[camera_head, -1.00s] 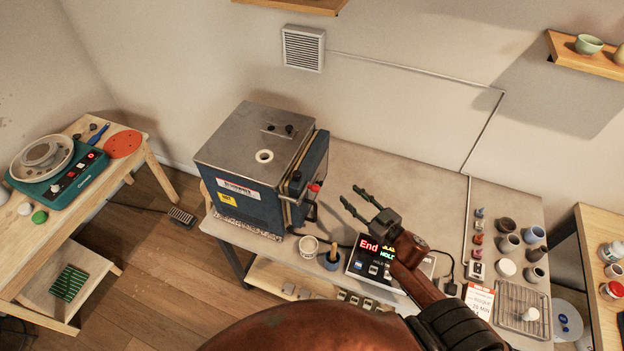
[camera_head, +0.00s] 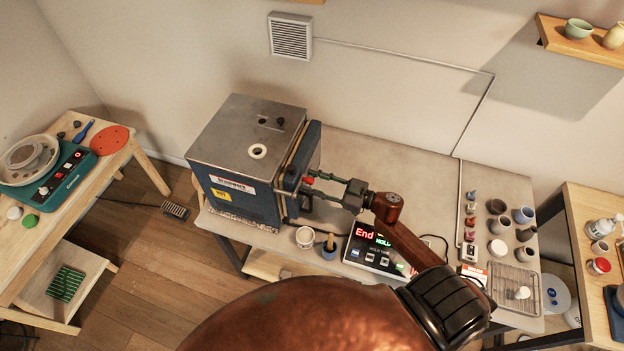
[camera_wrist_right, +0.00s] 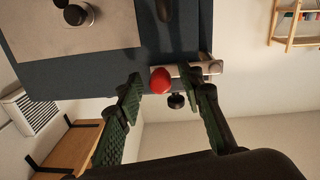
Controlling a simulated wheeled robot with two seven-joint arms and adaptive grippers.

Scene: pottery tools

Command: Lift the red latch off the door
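The red latch (camera_head: 309,180) is a small red knob at the right-hand front side of the blue kiln (camera_head: 240,200), by its door. In the right wrist view the red knob (camera_wrist_right: 161,80) sits between my fingertips, in front of a pale metal bar (camera_wrist_right: 190,69) and beside a black knob (camera_wrist_right: 176,101). The fingers are spread, one on each side of the red knob, with gaps showing. My left gripper is not in view.
A control box (camera_head: 376,250) with a lit display stands below my right arm on the grey table. Several small pots and a wire rack (camera_head: 514,284) are at the right.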

